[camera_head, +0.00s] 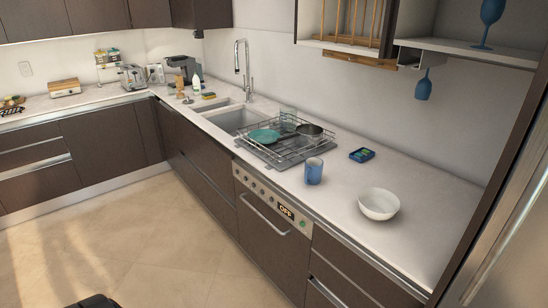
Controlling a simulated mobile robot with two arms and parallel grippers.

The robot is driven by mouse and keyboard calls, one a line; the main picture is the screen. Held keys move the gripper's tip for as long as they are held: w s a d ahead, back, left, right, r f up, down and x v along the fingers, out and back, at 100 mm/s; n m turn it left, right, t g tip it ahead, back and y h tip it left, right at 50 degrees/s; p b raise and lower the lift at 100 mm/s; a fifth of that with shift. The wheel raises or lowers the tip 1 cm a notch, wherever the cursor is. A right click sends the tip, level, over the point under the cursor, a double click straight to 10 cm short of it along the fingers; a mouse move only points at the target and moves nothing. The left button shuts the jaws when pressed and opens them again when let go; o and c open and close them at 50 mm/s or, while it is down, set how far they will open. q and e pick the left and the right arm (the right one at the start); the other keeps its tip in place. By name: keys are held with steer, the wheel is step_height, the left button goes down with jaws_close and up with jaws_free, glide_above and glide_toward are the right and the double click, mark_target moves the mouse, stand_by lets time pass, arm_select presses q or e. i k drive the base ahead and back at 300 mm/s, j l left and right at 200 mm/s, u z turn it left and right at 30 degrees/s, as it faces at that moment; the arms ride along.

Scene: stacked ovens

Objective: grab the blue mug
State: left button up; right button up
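The blue mug (314,171) stands upright on the white countertop (340,214), near its front edge. It is just in front of the dish rack and left of a white bowl. Nothing covers it from this view. Neither of my grippers can be made out in the head view.
A wire dish rack (262,155) holds a teal plate (264,136) and a metal pot (309,132). A white bowl (379,204) and a small blue item (362,155) are nearby. Blue glasses (424,86) hang or stand at the upper right shelf. The floor (150,245) in front is open.

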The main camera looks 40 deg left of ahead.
mark_target(311, 174)
steer(key=u, duration=1)
steer(key=i+j, duration=0.1)
